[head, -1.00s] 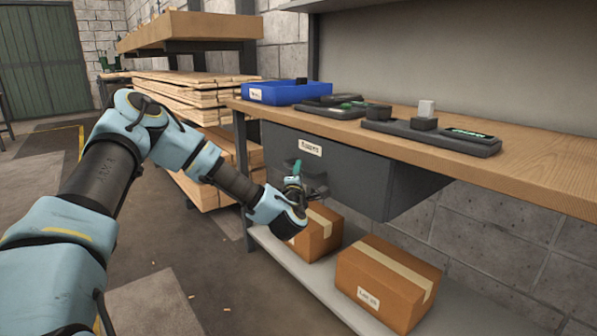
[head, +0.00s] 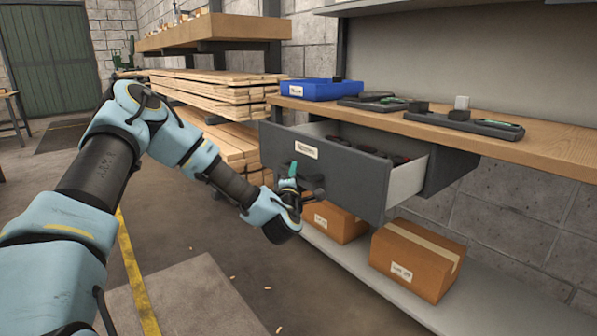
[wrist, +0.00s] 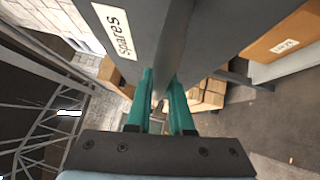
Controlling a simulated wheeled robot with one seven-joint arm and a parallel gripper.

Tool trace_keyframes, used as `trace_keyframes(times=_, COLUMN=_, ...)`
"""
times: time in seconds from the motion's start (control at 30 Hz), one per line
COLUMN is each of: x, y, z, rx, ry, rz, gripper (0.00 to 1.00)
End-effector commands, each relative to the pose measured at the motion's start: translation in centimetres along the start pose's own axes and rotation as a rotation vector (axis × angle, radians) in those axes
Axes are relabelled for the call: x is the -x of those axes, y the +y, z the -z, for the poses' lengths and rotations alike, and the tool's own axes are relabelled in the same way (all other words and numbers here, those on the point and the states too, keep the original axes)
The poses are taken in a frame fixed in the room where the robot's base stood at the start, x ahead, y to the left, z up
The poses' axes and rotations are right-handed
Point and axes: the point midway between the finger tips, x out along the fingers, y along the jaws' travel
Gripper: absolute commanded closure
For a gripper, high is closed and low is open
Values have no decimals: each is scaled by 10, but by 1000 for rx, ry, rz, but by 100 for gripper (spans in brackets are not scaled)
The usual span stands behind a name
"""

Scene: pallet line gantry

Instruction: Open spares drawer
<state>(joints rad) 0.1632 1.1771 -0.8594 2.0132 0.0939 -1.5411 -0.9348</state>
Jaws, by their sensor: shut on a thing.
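The grey spares drawer (head: 345,172) hangs under the wooden bench top and stands part-way out, its pale side wall and some dark items inside showing. Its label reads "spares" in the wrist view (wrist: 117,32). My gripper (head: 290,185) is at the front of the drawer, below the label. In the wrist view its two green fingers (wrist: 159,95) are close on either side of the grey drawer handle (wrist: 172,50), shut on it. The exact finger contact is partly hidden by the fingers themselves.
The wooden bench (head: 480,125) carries a blue bin (head: 308,91) and dark trays with small blocks. Cardboard boxes (head: 415,262) sit on the lower shelf beneath the drawer. Stacked planks (head: 215,88) stand behind at left.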

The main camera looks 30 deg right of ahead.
Motion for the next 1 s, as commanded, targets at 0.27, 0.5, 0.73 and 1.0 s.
trace_keyframes(times=0.27, x=15, y=3, z=13, rx=1, ry=-2, rz=2, gripper=100)
trace_keyframes(times=0.5, x=17, y=4, z=15, rx=2, ry=-2, rz=2, gripper=100)
trace_keyframes(times=0.73, x=17, y=4, z=15, rx=1, ry=-2, rz=2, gripper=100)
trace_keyframes(times=1.0, x=17, y=4, z=16, rx=1, ry=-1, rz=1, gripper=51)
